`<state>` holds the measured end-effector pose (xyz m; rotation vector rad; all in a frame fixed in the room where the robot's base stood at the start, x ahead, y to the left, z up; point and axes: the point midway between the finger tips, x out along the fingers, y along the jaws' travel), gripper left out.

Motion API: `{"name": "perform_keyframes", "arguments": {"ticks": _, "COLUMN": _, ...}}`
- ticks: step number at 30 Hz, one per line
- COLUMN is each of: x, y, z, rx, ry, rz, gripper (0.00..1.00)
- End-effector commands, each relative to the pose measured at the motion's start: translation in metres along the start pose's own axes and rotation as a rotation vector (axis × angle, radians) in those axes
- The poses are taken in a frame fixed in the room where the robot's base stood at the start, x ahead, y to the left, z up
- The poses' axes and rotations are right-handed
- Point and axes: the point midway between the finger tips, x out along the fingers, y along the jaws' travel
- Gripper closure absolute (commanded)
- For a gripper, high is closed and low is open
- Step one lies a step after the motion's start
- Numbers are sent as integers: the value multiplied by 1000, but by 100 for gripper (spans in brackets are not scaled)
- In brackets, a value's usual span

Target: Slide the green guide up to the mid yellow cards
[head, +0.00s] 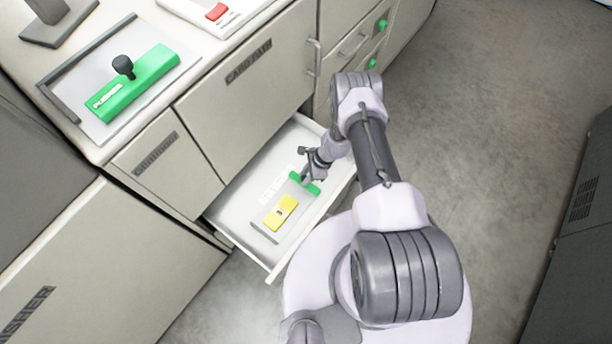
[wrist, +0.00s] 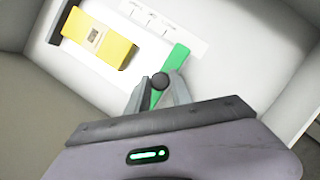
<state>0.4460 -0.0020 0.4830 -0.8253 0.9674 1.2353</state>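The green guide (head: 295,177) is a narrow green bar lying across the white drawer floor. In the wrist view the guide (wrist: 177,57) carries a round black knob (wrist: 160,82). The yellow cards (head: 288,204) form a small block with a grey mark, apart from the guide, with bare floor between. The wrist view shows the cards (wrist: 113,47) at upper left. My gripper (head: 307,172) is down in the drawer at the guide. Its fingertips (wrist: 160,80) lie close on both sides of the knob and look shut on it.
The open drawer (head: 234,211) has raised walls around it. A thin grey bar (head: 263,234) lies beyond the cards, and pale printed labels (wrist: 160,20) mark the floor. On the counter sits a larger green block (head: 135,85) with a black knob on a tray.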

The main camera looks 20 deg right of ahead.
Motion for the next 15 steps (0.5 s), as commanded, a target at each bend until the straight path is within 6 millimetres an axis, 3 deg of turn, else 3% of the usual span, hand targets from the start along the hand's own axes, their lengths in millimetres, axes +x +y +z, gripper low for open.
{"name": "perform_keyframes", "arguments": {"ticks": 1, "x": 0, "y": 0, "z": 0, "rx": 0, "ry": 0, "rz": 0, "gripper": 88}}
{"name": "perform_keyframes", "arguments": {"ticks": 3, "x": 0, "y": 0, "z": 0, "rx": 0, "ry": 0, "rz": 0, "gripper": 100}}
{"name": "perform_keyframes", "arguments": {"ticks": 15, "x": 0, "y": 0, "z": 0, "rx": 0, "ry": 0, "rz": 0, "gripper": 100}}
